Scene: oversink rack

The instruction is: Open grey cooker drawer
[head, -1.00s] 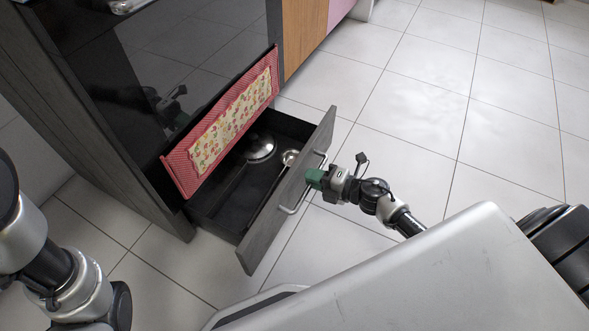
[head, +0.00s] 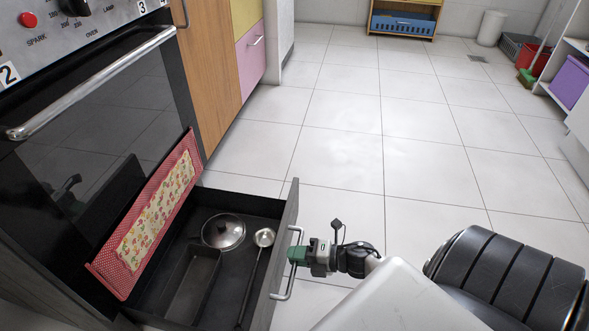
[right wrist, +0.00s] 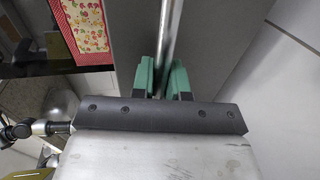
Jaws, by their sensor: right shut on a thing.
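The grey cooker drawer (head: 264,292) under the oven stands well out, its inside in view. A lid (head: 223,231), a ladle (head: 263,238) and a dark rectangular tin (head: 190,288) lie in it. My right gripper (head: 297,255) is at the metal bar handle (head: 285,296) on the drawer's front. In the right wrist view its green fingers (right wrist: 162,80) are shut around the handle bar (right wrist: 173,25). My left gripper is not in view.
A red patterned cloth (head: 150,215) hangs at the oven front above the drawer. Wooden and pink cabinets (head: 209,75) stand beyond the cooker. The tiled floor (head: 340,140) is clear. A blue crate (head: 403,24) in a shelf stands far back.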

